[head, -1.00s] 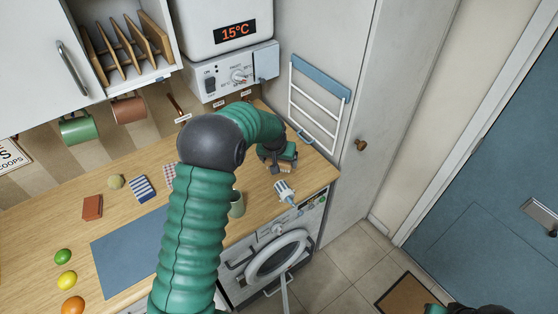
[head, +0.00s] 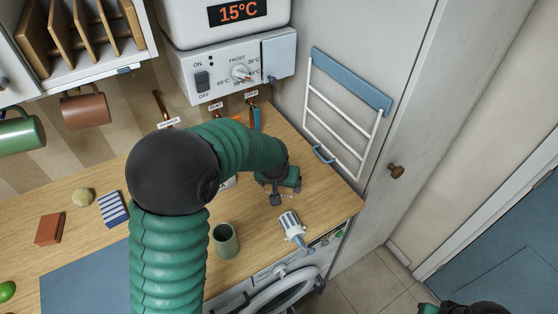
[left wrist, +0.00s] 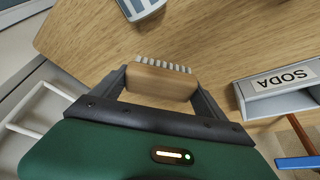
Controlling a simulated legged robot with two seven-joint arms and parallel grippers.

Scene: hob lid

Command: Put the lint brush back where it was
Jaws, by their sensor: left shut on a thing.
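My left gripper (head: 276,196) is over the back right part of the wooden counter, pointing down. In the left wrist view, its two fingers (left wrist: 160,88) are shut on a small wooden brush (left wrist: 158,83) with a row of pale bristles, gripped across its block. The counter surface lies beyond it; I cannot tell whether the brush touches it. In the head view the gripper and arm mostly hide the brush. My right gripper is out of view; only a piece of my right arm shows at the bottom right.
A grey holder labelled SODA (left wrist: 280,95) is close beside the gripper. A white rack (head: 340,118) hangs on the right wall. Labelled copper pipes (head: 163,107) are under the boiler (head: 225,75).

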